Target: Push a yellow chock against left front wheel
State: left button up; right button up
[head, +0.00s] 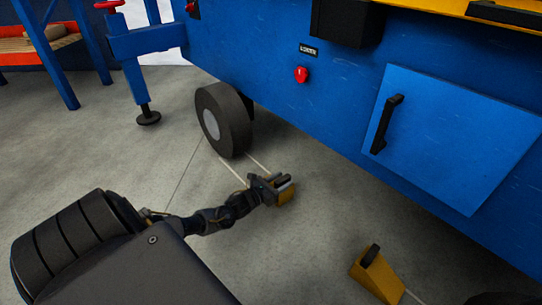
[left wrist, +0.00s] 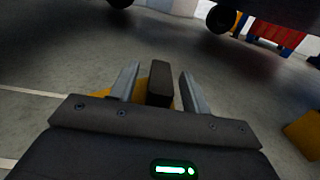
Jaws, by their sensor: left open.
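A yellow chock (head: 287,198) is on the grey floor, in front of and to the right of the black wheel (head: 223,122) with a grey hub, under the blue machine. A gap of floor shows between chock and wheel. My left gripper (head: 284,183) is at this chock and hides part of it. In the left wrist view the open fingers (left wrist: 160,85) stand on both sides of the chock's black handle (left wrist: 160,80), with slight gaps. A second yellow chock (head: 376,273) with a black handle lies farther right; it also shows in the left wrist view (left wrist: 304,133). My right gripper is not seen.
The blue machine body (head: 270,60) overhangs the floor, with a door (head: 430,135) and black handle at right. A blue support leg with a black foot (head: 148,116) stands left of the wheel. Pale lines run along the floor by the wheel. The floor at left is clear.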

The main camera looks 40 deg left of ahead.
pick_arm(q)
jog(key=shift+w+d+b, duration=0.2)
jog(key=shift+w+b, duration=0.3)
jog(key=shift+w, duration=0.8)
grip_shut()
